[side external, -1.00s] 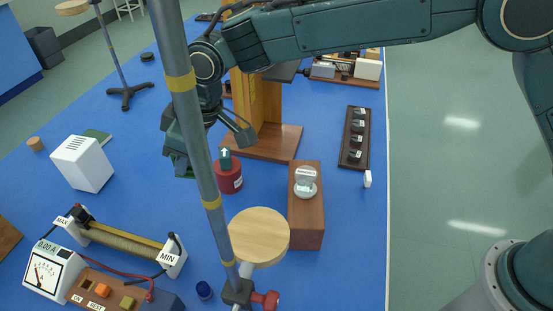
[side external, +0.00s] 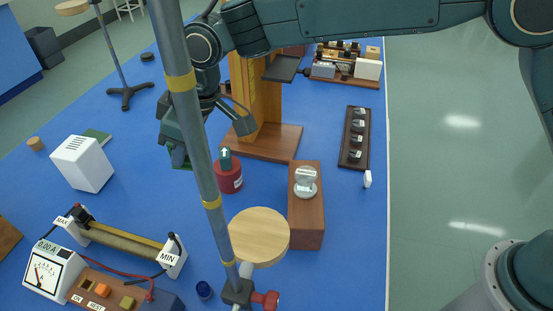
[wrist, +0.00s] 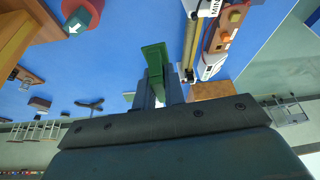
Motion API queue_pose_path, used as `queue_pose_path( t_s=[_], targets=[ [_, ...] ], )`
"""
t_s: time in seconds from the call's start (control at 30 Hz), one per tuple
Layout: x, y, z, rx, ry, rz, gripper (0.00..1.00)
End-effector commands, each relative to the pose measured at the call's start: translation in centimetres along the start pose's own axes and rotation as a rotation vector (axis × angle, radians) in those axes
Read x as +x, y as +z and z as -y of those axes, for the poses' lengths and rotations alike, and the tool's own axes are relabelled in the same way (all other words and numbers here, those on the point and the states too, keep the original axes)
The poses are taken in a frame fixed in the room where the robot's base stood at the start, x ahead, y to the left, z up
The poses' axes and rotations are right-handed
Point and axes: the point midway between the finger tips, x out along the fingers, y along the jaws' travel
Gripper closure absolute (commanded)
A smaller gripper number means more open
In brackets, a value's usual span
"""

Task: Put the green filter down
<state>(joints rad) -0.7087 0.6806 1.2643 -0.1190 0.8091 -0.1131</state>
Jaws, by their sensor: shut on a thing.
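The green filter (wrist: 155,62) is a flat green piece held between the fingers of my gripper (wrist: 158,92) in the wrist view. In the side external view my gripper (side external: 172,138) is shut on it above the blue bench, left of the wooden stand. Only a small part of the green filter (side external: 179,157) shows there, below the fingers and left of the grey pole. The filter looks clear of the bench, but its exact height is hard to tell.
A grey pole (side external: 190,120) with yellow bands crosses in front of my gripper. A red cylinder (side external: 229,178) and wooden stand (side external: 262,145) are to the right. Bare blue bench (side external: 140,195) lies below.

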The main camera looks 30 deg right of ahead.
Motion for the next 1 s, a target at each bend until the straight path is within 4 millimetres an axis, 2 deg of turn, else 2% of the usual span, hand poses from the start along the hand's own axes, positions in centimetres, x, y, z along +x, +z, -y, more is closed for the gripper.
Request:
queue_pose_path(
  t_s=[0.07,0.3,0.47,0.77,1.0],
  targets=[
    [-1.2,-0.5,0.0,-0.001,0.001,-0.005,1.00],
    [-3.6,-1.5,0.0,0.000,0.001,-0.004,1.00],
    [-3.9,-0.7,0.2,-0.041,-0.017,0.000,1.00],
    [-5.1,1.7,1.1,-0.170,-0.071,0.000,1.00],
    [-7.0,5.8,2.6,-0.381,-0.159,0.000,1.00]
  ],
)
